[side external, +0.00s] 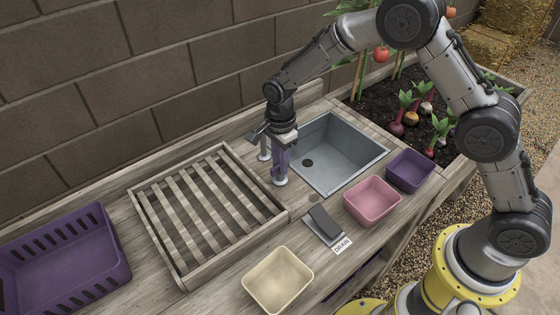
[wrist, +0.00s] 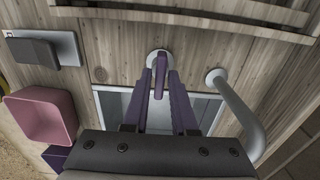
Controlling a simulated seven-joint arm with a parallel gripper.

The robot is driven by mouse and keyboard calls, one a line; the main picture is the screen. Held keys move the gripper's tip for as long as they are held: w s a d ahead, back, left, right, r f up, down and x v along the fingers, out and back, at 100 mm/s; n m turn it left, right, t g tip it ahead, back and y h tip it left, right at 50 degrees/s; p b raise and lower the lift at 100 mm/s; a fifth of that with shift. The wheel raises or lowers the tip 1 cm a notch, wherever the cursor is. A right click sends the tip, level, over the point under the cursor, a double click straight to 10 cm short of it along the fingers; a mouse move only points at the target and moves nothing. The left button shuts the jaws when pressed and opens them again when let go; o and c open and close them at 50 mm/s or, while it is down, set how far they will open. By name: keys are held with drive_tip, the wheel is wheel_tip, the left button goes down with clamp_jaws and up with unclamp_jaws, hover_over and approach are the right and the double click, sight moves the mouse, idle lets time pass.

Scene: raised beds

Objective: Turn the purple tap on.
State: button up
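The purple tap (wrist: 160,72) has a purple lever on a round pale base beside the sink (side external: 352,155). In the side view, my gripper (side external: 281,164) points down over the tap's pale base (side external: 280,181) and hides most of the tap. In the wrist view, my gripper's two purplish fingers (wrist: 162,85) stand apart, one on each side of the lever. A small gap shows on both sides, so the gripper looks open around it. Whether a finger touches the lever is hard to tell.
A grey curved spout (wrist: 243,108) rises close beside the tap. A slatted wooden rack (side external: 163,238) lies left of it. A grey lever on a plate labelled DRAIN (side external: 324,222), pink (side external: 372,202), purple (side external: 410,171) and cream (side external: 277,280) tubs line the front. The brick wall stands behind.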

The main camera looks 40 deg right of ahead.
clamp_jaws()
drive_tip(key=shift+n, duration=0.3)
drive_tip(key=n, duration=0.8)
drive_tip(key=shift+r, duration=0.1)
drive_tip(key=n, duration=0.5)
drive_tip(key=shift+n, duration=2.1)
drive_tip(key=shift+o, duration=2)
unclamp_jaws()
